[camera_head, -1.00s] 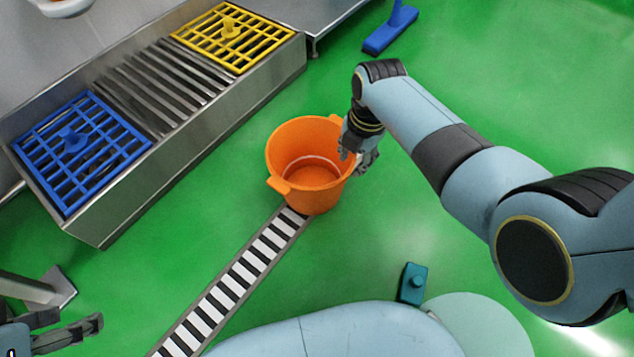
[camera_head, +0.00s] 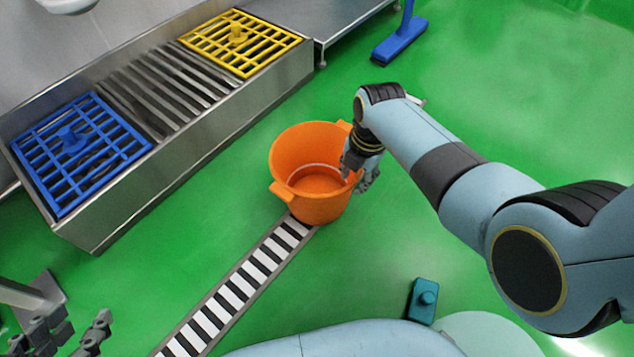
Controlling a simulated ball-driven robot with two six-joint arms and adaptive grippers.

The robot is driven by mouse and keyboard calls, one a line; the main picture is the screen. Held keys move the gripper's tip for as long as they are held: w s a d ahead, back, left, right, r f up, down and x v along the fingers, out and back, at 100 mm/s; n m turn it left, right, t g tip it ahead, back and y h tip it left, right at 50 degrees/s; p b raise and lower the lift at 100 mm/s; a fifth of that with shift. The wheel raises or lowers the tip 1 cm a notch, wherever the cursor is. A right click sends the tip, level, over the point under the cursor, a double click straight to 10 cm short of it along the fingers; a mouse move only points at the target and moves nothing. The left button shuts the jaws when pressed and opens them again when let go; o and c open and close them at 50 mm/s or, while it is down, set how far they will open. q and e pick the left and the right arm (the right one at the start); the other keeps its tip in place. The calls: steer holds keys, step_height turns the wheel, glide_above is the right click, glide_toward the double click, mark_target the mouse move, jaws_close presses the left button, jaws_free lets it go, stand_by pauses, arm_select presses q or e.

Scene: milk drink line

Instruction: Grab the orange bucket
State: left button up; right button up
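The orange bucket (camera_head: 310,150) stands upright and empty on the green floor near the middle of the head view, with one handle at its lower left and one at its upper right. My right gripper (camera_head: 358,176) is at the bucket's right rim. Its fingers look apart, one over the inside and one outside the wall; I cannot tell whether they touch it. My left gripper (camera_head: 72,336) is at the lower left corner, open and empty, well away from the bucket.
A steel bench with a blue grate (camera_head: 77,147) and a yellow grate (camera_head: 239,40) runs along the upper left. A striped strip (camera_head: 245,283) leads to the bucket. A blue brush (camera_head: 400,45) is at the top, and a teal block (camera_head: 423,300) lies below right.

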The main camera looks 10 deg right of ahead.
mark_target(350, 188)
steer(key=f+b, duration=0.2)
steer(key=f, duration=0.1)
steer(key=shift+w+f+b, duration=0.15)
steer(key=shift+w+b, duration=0.1)
steer(key=shift+b, duration=0.15)
steer(key=shift+w+f+b, duration=0.15)
steer(key=shift+f+b, duration=0.55)
steer(key=shift+f, duration=0.05)
arm_select(q)
steer(key=w+d+r+m+t+h, duration=0.1)
steer(key=w+d+r+t, duration=0.1)
steer(key=w+r+t, duration=0.7)
step_height(350, 188, up, 5)
steer(key=shift+f+m+t+h, duration=0.1)
steer(key=shift+m+t+h, duration=0.2)
steer(key=shift+t, duration=0.1)
arm_select(e)
jaws_close()
